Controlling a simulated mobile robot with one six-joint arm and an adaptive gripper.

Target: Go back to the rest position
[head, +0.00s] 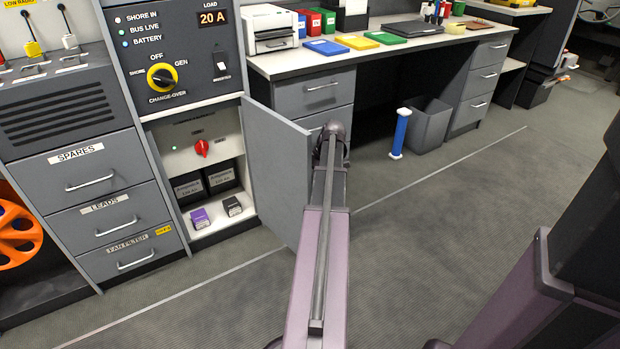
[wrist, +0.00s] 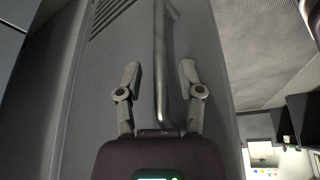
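In the wrist view my gripper (wrist: 160,76) is open, with one finger on each side of a long metal bar handle (wrist: 159,45). Gaps show between the bar and both fingertips. The handle is on a grey panel (wrist: 110,55) with slots near its top, which looks like the cabinet door. In the head view the grey cabinet door (head: 275,165) stands open, and my arm reaches forward beside its free edge. My gripper is hidden there behind my arm and the door.
The open compartment (head: 215,228) holds a red knob (head: 202,148), dark boxes and two small packs. A desk (head: 400,48) with drawers stands behind. A blue cylinder (head: 400,132) and a grey bin (head: 430,125) stand under it. The floor (head: 430,230) to the right is clear.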

